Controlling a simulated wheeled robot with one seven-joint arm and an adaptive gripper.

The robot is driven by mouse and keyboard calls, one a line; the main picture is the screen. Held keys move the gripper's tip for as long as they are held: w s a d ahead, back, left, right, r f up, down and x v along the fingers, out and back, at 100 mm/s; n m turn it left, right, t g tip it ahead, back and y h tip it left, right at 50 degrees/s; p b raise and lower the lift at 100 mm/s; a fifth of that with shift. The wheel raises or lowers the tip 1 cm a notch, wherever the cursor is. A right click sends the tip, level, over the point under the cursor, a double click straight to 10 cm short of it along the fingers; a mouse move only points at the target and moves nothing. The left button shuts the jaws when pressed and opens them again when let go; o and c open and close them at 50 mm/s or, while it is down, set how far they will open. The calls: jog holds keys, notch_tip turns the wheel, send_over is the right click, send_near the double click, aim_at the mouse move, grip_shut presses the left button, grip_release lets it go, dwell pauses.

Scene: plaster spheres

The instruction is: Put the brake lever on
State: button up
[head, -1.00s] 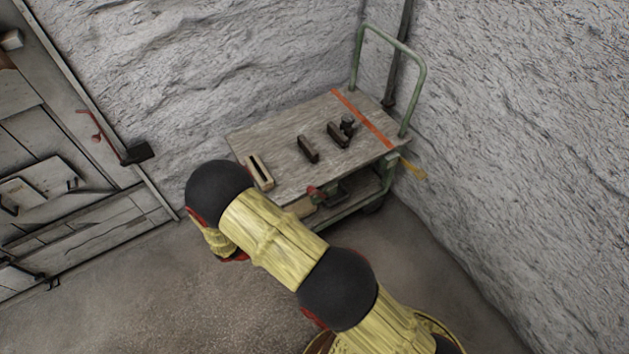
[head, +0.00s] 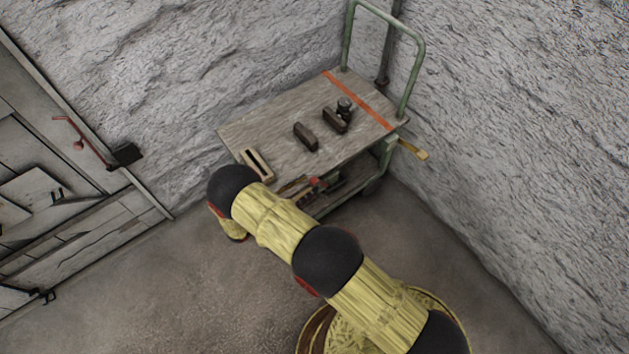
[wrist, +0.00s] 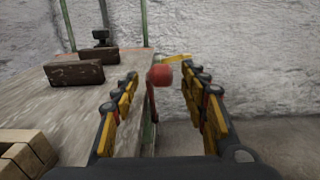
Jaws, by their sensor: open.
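A lever with a rounded red knob (wrist: 160,75) stands at the near side of the cart, its thin red arm running down from the knob. I take it to be the brake lever; its lower end is hidden. The red knob also shows in the head view (head: 314,181). My gripper (wrist: 159,80) is open and empty. In the wrist view its fingers stand on either side of the knob, which appears beyond them; I see no contact. In the head view my gripper cannot be made out clearly near my arm.
The cart's wooden top (head: 285,120) carries two dark blocks (head: 306,137) (head: 335,120), a dark knobbed object (head: 345,105) and a pale slotted wooden block (head: 257,165). A yellow handle (head: 412,149) juts from its right side. Rough walls stand behind and right; floor is clear left.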

aim_at(315, 182)
jog(key=shift+b+x, duration=0.3)
jog(key=shift+x, duration=1.7)
jog(key=shift+c, duration=0.3)
jog(key=shift+d+f, duration=0.1)
grip_shut()
jog(key=shift+s, duration=0.15)
